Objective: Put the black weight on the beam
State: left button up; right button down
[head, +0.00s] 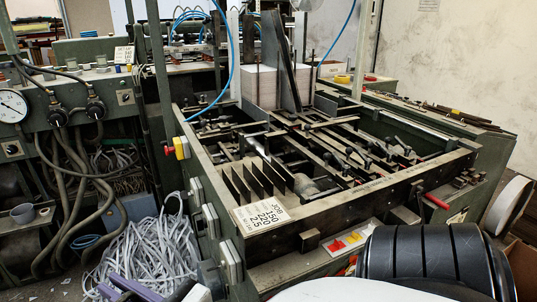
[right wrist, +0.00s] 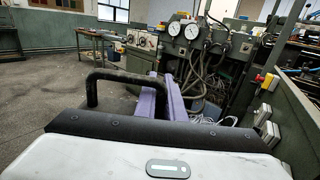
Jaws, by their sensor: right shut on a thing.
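My right gripper (head: 132,287) shows at the bottom left of the head view as purple fingers, cut off by the frame edge. A black bar-shaped loop (right wrist: 122,77) beside the fingers may be my own gripper's part. The long metal front beam (head: 385,196) of the feeder frame runs up to the right, away from the gripper. My left gripper is not in view.
Small dark blocks (head: 470,178) sit at the beam's right end. A label card (head: 262,217) lies at its left corner. Shredded strips (head: 150,258) and hoses (head: 68,190) lie left of the frame. A yellow-red stop button (head: 178,148) sticks out from the frame's side.

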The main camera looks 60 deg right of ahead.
aim_at(345, 195)
jog(key=z, duration=0.35)
jog(key=k, duration=0.4)
jog(key=z, duration=0.6)
jog(key=k, duration=1.25)
jog(key=z, duration=0.7)
jog(key=i, duration=1.65)
